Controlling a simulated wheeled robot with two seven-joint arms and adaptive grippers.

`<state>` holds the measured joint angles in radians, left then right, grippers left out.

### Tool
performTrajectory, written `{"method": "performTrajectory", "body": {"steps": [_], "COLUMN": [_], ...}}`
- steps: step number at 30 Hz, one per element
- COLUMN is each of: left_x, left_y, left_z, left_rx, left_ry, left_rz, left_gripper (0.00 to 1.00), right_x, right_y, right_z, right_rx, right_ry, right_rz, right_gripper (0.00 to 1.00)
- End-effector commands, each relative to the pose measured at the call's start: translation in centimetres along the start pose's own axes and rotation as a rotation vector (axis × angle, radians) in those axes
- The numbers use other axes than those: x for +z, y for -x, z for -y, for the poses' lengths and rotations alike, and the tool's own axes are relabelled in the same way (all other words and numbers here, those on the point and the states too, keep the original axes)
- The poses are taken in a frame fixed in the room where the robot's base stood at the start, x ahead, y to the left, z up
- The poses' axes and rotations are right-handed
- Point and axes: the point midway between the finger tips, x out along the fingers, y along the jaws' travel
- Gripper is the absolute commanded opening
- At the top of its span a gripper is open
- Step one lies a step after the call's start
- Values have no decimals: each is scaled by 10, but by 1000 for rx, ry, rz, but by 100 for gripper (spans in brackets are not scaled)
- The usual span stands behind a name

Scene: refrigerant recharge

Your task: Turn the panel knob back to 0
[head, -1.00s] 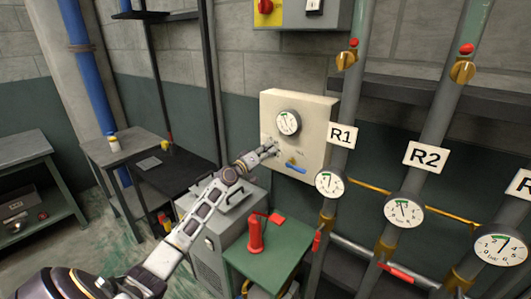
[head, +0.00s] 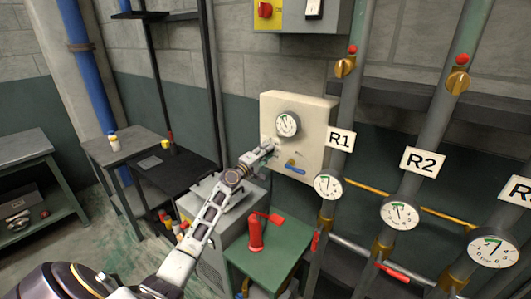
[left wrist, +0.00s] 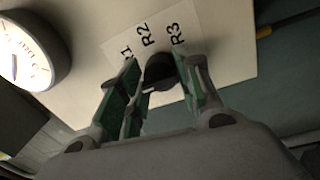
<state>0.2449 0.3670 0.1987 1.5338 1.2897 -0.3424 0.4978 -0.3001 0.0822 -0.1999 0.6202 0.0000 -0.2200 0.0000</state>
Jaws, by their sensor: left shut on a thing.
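The cream panel box (head: 312,108) hangs on the wall with a round gauge (head: 288,125) on its upper part. The panel knob (left wrist: 158,72) is dark and round in the left wrist view, on a white label (left wrist: 113,47) marked R1, R2 and R3. I see no 0 mark. My left gripper (head: 270,147) is at the panel face below the gauge. In the left wrist view its green-padded fingers (left wrist: 158,85) are shut on the knob, on both sides of it. In the head view the gripper hides the knob. My right gripper is not in view.
A blue-handled valve (head: 295,167) sits on the panel just right of and below my gripper. Pipes with gauges and labels R1 (head: 340,139) and R2 (head: 419,161) run on the right.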

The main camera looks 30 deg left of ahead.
Motion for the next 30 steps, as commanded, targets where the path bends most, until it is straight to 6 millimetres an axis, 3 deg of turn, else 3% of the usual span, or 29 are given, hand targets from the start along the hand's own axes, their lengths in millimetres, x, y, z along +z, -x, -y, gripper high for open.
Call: {"method": "performTrajectory", "body": {"steps": [9,10,15,30], "left_x": [0,0,0,0], "left_y": [0,0,0,4], "left_z": [2,2,2,1], "left_rx": [-2,-2,-2,-1], "left_ry": [4,4,3,2], "left_rz": [-1,-1,0,0], "left_gripper": [10,35,55,55], "right_x": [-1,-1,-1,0], "right_y": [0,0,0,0], "right_z": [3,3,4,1], "right_rx": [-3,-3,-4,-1], "right_ry": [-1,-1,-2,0], "right_rz": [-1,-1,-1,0], "right_gripper": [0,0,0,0]}}
